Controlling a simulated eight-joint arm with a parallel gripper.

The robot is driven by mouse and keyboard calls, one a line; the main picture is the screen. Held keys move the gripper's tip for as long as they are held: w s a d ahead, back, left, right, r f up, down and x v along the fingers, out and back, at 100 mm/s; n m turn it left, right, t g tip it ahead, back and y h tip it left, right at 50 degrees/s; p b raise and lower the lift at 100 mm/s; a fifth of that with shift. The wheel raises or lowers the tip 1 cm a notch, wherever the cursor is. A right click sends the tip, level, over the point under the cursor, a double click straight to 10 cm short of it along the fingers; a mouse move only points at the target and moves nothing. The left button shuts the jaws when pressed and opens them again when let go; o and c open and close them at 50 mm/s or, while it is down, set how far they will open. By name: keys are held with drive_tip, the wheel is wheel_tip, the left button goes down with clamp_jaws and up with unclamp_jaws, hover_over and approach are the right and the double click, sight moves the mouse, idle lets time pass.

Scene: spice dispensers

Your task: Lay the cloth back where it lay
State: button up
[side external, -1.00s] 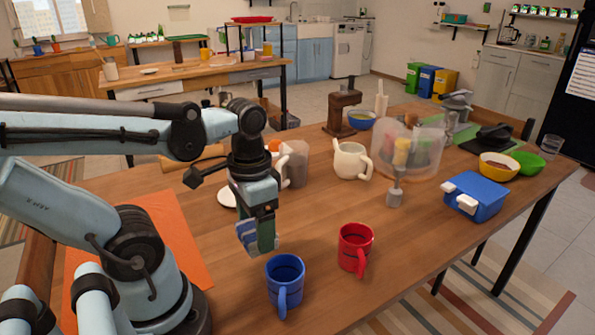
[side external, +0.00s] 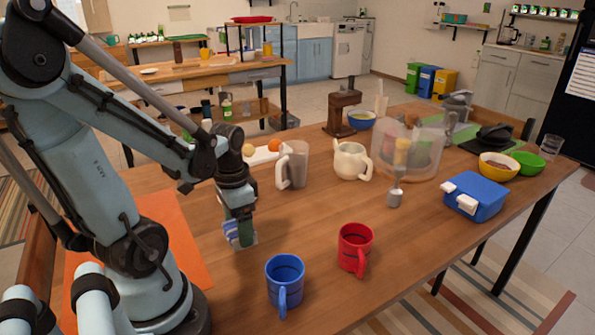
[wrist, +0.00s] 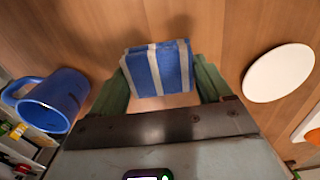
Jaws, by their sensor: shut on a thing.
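The cloth is blue with white stripes and looks folded. In the wrist view the cloth (wrist: 158,68) sits between the two green fingers of my gripper (wrist: 163,88). In the side view my gripper (side external: 240,232) points down, shut on the cloth (side external: 231,232), at or just above the wooden table; I cannot tell whether the cloth touches the wood. The fingers hide part of the cloth there.
A blue mug (side external: 285,280) stands in front and a red mug (side external: 355,248) to its right. A clear pitcher (side external: 293,166) and a cream teapot (side external: 351,160) stand behind. A white plate (wrist: 278,72) lies right of the cloth in the wrist view. Bare wood surrounds the cloth.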

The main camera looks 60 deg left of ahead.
drive_tip(key=shift+f, duration=1.45)
drive_tip(key=shift+f, duration=0.2)
drive_tip(key=o, duration=1)
drive_tip(key=shift+o, duration=0.2)
drive_tip(key=shift+r, duration=0.2)
drive_tip(key=shift+r, duration=5.95)
drive_tip(key=w+d+t, duration=0.7)
drive_tip(key=w+d, duration=0.3)
drive_tip(key=d, duration=0.2)
drive_tip(key=shift+r, duration=0.3)
